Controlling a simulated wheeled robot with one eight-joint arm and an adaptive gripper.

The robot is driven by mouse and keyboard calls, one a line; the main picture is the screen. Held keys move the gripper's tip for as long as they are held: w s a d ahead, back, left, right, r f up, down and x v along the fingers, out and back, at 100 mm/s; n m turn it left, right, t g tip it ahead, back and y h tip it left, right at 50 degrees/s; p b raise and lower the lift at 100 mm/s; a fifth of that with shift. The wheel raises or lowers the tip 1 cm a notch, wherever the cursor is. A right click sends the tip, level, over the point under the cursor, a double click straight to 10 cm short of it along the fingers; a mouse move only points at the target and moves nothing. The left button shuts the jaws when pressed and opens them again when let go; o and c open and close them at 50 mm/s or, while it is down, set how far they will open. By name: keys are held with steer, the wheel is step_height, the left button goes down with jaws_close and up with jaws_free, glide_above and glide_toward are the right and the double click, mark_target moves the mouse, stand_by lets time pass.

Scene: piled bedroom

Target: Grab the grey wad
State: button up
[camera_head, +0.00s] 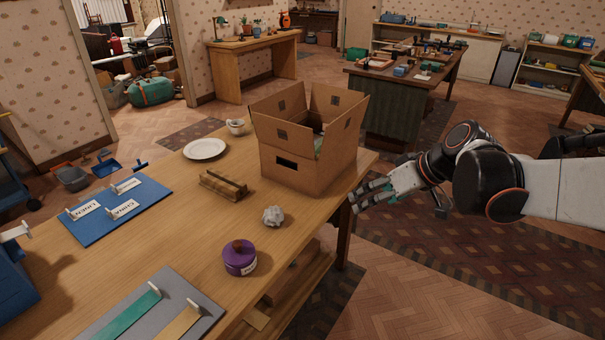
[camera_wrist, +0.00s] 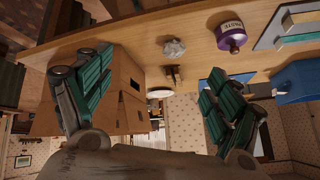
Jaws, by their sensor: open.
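The grey wad (camera_head: 273,215) is a small crumpled light-grey ball on the wooden table (camera_head: 140,248), near its right edge. It lies between the purple jar and the cardboard box. My gripper (camera_head: 366,197) is off the table's right edge, to the right of the wad and apart from it. In the wrist view the wad (camera_wrist: 173,48) shows beyond the gap between my green-padded fingers (camera_wrist: 155,105), which are spread and empty.
An open cardboard box (camera_head: 308,165) stands behind the wad, close to my gripper. A purple jar (camera_head: 240,258) is in front, a wooden rack (camera_head: 224,186) to the left. A white plate (camera_head: 205,149), a cup (camera_head: 235,127) and a blue board (camera_head: 115,210) lie farther off.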

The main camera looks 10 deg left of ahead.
steer(key=w+a+f+n+g+y+p, duration=0.1)
steer(key=w+a+f+n+g+y, duration=0.1)
steer(key=w+a+f+n+y, duration=0.5)
steer(key=n+g+p, duration=0.2)
steer(key=n, duration=0.1)
glide_toward(281, 213)
steer(key=b+x, duration=0.2)
steer(key=x, duration=0.3)
steer(key=shift+s+b, duration=0.2)
steer(key=shift+b, duration=0.1)
steer(key=b+x, duration=0.2)
steer(key=x, duration=0.2)
steer(key=shift+w+a+f, duration=0.15)
steer(key=shift+f, duration=0.1)
steer(key=shift+a, duration=0.5)
steer(key=shift+c, duration=0.4)
steer(key=c, duration=0.8)
